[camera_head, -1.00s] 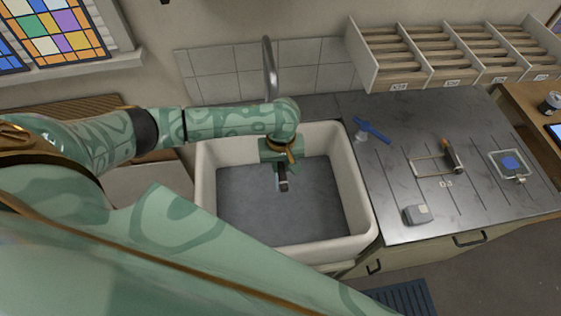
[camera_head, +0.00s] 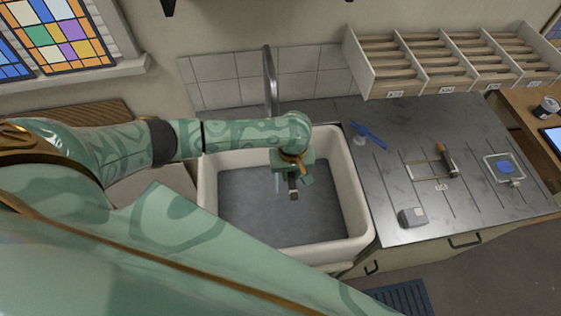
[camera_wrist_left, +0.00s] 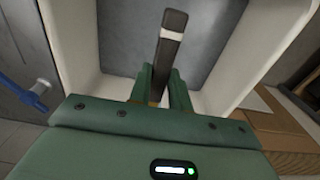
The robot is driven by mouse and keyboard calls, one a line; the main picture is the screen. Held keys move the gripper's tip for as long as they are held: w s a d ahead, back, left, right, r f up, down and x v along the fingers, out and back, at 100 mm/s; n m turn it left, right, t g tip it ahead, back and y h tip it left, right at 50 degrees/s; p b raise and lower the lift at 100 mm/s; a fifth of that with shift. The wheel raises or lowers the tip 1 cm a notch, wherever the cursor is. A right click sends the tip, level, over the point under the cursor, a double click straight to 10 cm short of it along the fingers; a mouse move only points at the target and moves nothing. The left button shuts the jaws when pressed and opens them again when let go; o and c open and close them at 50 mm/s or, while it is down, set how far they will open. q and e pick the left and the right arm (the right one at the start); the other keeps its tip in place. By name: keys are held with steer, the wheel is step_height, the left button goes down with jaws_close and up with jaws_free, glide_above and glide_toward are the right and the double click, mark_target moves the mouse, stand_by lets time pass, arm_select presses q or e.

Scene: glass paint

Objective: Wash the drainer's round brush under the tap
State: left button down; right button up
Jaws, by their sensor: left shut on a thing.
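My left gripper (camera_head: 291,180) is over the sink basin, shut on a dark handle with a pale band, which I take to be the round brush (camera_wrist_left: 168,48). In the left wrist view the left gripper (camera_wrist_left: 165,88) has its fingers on either side of the handle. The brush's dark end (camera_head: 293,194) shows below the fingers in the head view; I cannot make out its bristles. The tap (camera_head: 270,82) rises behind the sink. A thin pale streak (camera_head: 277,182), perhaps water, shows left of the gripper. My right gripper is not in view.
The white sink (camera_head: 356,205) has a grey floor. On the grey drainer (camera_head: 385,190) to its right are a blue tool (camera_head: 369,134), a brown-and-dark cylinder (camera_head: 447,160) by a wire frame, a grey block (camera_head: 412,217) and a clear dish with blue (camera_head: 504,168).

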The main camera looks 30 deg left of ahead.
arm_select(q)
steer(key=shift+s+d+p, duration=0.3)
steer(key=shift+d+p, duration=0.2)
steer(key=shift+d, duration=0.35)
steer(key=shift+s+d+p, duration=0.25)
steer(key=shift+d+p, duration=0.2)
steer(key=shift+d, duration=0.4)
steer(key=shift+s+d+p, duration=0.3)
steer(key=shift+d+p, duration=0.2)
steer(key=shift+d, duration=0.35)
steer(key=s+d+r+p, duration=0.1)
steer(key=d+r+p, duration=0.3)
steer(key=shift+s+d+p, duration=0.3)
steer(key=shift+d, duration=0.05)
